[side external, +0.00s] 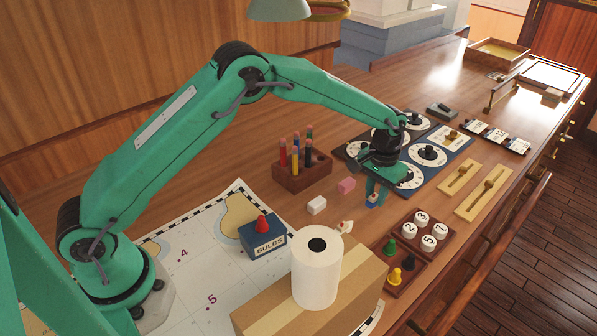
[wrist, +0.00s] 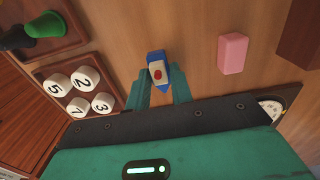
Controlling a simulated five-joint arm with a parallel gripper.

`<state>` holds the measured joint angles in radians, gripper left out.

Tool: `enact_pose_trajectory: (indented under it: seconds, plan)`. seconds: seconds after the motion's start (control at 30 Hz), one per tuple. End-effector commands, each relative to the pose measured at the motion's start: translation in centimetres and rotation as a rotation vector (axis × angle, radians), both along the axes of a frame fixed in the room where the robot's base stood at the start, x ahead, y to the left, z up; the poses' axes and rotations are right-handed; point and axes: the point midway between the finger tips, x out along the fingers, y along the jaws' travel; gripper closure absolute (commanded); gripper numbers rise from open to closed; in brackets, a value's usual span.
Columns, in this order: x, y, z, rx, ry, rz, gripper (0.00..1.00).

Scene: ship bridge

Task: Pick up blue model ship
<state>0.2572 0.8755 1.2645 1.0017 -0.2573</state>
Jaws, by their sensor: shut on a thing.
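The blue model ship (wrist: 151,57), with a white top and a red spot, sits between the two fingers of my gripper (wrist: 160,90) in the wrist view. The fingers are shut on its sides, and its pointed end sticks out past them. In the side view my gripper (side external: 375,190) points down over the table, right of the pink block, with the small blue ship (side external: 373,201) low at its fingertips. I cannot tell whether the ship touches the table.
A pink block (side external: 346,185) and a white block (side external: 317,205) lie to the left. Numbered white discs (side external: 421,218) in a tray and coloured pawns (side external: 390,246) are nearer the front. A dial panel (side external: 428,155) is behind. A white roll (side external: 316,270) stands on a carton (side external: 262,317).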

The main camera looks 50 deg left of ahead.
Motion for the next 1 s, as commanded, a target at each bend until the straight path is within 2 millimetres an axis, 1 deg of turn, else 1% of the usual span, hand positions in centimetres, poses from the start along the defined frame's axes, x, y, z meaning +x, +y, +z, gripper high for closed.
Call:
enact_pose_trajectory:
  seconds: [0.03,0.13,0.6,0.8,1.0]
  plan:
    - [0.1,0.0,0.8,-0.001,-0.004,0.0,0.99]
    - [0.0,-0.1,2.4,-0.001,-0.003,-0.001,0.99]
    - [-5.9,-5.9,7.0,-0.001,-0.002,-0.003,0.99]
    - [-7.6,-7.4,8.3,0.0,-0.001,-0.002,0.99]
    - [-8.3,-8.1,8.9,0.0,0.0,0.0,0.99]
